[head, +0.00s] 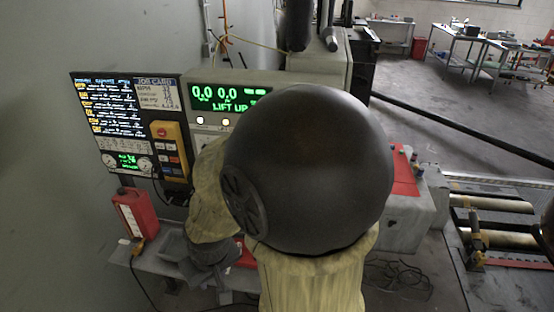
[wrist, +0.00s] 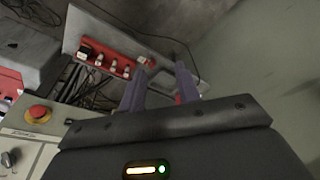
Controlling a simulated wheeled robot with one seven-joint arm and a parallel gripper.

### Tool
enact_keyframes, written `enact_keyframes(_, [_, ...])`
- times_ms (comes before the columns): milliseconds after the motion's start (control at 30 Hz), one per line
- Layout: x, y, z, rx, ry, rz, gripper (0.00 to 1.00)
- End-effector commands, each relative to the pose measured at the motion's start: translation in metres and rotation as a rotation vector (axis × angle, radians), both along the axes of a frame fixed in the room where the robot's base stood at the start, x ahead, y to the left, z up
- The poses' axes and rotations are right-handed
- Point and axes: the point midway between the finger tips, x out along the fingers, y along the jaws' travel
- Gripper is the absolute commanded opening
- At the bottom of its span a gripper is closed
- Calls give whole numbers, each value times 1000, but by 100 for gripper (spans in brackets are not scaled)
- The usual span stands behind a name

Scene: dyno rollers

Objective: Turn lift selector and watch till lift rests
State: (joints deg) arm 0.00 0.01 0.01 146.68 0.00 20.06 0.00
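A display panel (head: 232,97) at the upper middle of the head view reads "0.0 0.0" and "LIFT UP" in green. In the wrist view a dark rotary knob (wrist: 9,158) sits on a pale panel at the lower left edge; I cannot tell for sure that it is the lift selector. My gripper (wrist: 160,88) has its two fingers apart, with nothing seen between them, to the right of the knob and away from it. In the head view my arm's large dark joint hides much of the console. The rollers (head: 500,238) show at the right.
A red emergency button (wrist: 38,113) stands on the pale panel. A grey tray with a red strip of sockets (wrist: 108,62) and cables lies beyond the fingers.

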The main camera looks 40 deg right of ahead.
Motion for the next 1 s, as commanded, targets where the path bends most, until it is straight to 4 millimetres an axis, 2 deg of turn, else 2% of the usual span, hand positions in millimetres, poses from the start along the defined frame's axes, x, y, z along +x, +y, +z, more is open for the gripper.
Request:
enact_keyframes(167, [1, 0, -1, 2, -8, -6, 33])
enact_keyframes(267, [10, 0, -6, 17, -50, -40, 33])
enact_keyframes(367, [29, -5, -14, 44, -146, -120, 33])
enact_keyframes(467, [57, -15, -20, 80, -294, -244, 33])
enact_keyframes(600, [96, -42, -18, 122, -545, -451, 33])
enact_keyframes(733, [119, -78, -9, 136, -781, -648, 33])
enact_keyframes(867, [126, -122, 3, 121, -1022, -841, 33])
enact_keyframes(1000, [114, -168, 19, 74, -1271, -1025, 33])
